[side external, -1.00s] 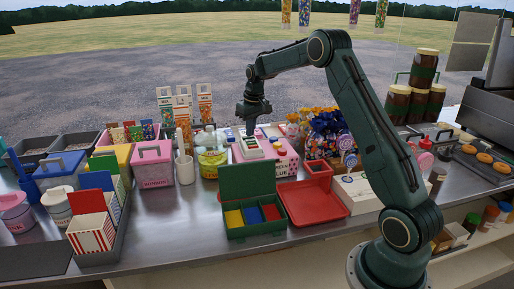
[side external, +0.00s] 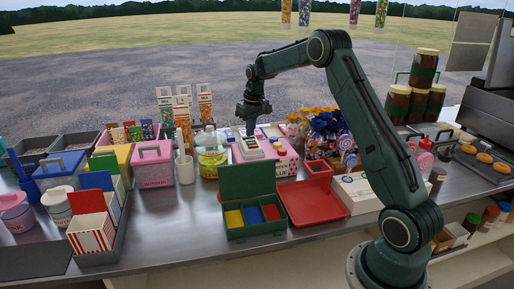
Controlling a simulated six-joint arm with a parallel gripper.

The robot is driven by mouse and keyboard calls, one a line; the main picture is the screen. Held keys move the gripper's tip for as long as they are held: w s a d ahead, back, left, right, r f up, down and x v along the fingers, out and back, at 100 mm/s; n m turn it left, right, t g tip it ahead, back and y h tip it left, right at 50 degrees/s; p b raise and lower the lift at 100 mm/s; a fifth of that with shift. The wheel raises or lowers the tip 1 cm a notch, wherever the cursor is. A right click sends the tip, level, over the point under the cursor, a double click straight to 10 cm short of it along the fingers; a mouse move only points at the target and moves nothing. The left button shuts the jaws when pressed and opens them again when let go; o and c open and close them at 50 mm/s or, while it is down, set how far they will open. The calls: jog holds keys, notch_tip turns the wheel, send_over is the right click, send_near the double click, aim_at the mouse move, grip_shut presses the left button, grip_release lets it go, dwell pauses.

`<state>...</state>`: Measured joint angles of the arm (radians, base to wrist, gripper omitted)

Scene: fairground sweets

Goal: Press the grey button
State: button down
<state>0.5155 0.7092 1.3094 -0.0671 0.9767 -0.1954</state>
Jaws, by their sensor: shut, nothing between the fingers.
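A small pale device (side external: 250,149) with a dark or greenish top panel sits on or against a pink box at the back middle of the counter. Its buttons are too small to tell apart, so I cannot pick out the grey one. My gripper (side external: 250,131) points straight down right at the far end of this device. It is shut and empty. Its tips hide part of the device, and I cannot tell whether they touch it.
The pink box (side external: 283,167) stands behind an open green case (side external: 248,181) and a red tray (side external: 313,205). A clear jar (side external: 210,160) of yellow contents is left of the device. Bare steel counter (side external: 170,225) lies at the front left.

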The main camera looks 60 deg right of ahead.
aim_at(251, 140)
jog(key=shift+f, duration=0.85)
dwell(0.5)
notch_tip(251, 140, up, 8)
dwell(1.2)
